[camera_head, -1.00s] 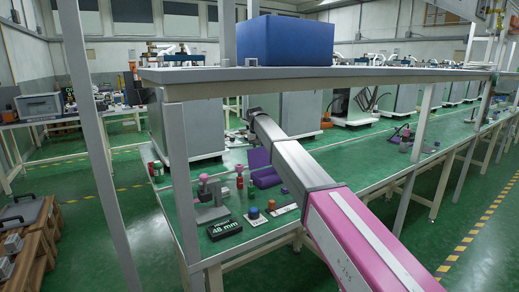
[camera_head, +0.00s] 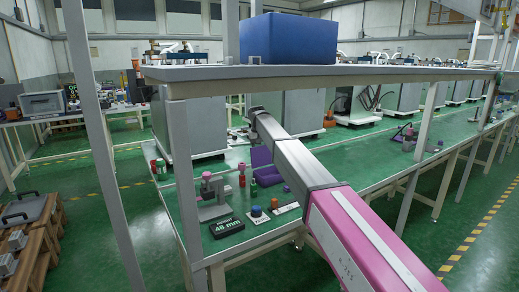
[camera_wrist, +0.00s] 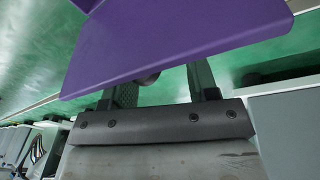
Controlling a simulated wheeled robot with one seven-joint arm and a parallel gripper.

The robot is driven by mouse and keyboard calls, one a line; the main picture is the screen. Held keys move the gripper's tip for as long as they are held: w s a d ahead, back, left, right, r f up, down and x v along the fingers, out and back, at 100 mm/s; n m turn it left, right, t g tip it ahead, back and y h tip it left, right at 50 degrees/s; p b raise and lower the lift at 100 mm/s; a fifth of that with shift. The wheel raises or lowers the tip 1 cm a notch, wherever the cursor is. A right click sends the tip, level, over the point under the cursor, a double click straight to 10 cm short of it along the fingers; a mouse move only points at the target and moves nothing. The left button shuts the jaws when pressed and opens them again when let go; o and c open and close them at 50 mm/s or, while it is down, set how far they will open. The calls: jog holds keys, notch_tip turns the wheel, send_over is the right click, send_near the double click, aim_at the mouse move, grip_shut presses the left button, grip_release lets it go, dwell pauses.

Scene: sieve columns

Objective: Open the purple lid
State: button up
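The purple lid (camera_wrist: 170,35) is a flat panel that fills the upper part of the wrist view. In the head view the lid (camera_head: 260,157) stands tilted up behind a lower purple part (camera_head: 269,176), with my arm partly in front of it. My gripper (camera_wrist: 165,88) has its two dark fingers spread apart, with their tips hidden behind the lid's edge. A small dark rounded piece shows between the fingers just under that edge. I cannot tell whether the fingers touch the lid. The gripper is not clearly visible in the head view.
A shelf (camera_head: 330,73) with a blue box (camera_head: 287,38) runs above the green bench. A "48 mm" display (camera_head: 226,227), a blue button (camera_head: 256,211) and a grey stand (camera_head: 213,205) are in front of the purple parts. A shelf post (camera_head: 183,165) stands at left.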

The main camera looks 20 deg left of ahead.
notch_tip(320, 180, up, 11)
jog(key=s, duration=0.1)
jog(key=shift+s+a+f, duration=0.2)
jog(key=shift+s, duration=0.2)
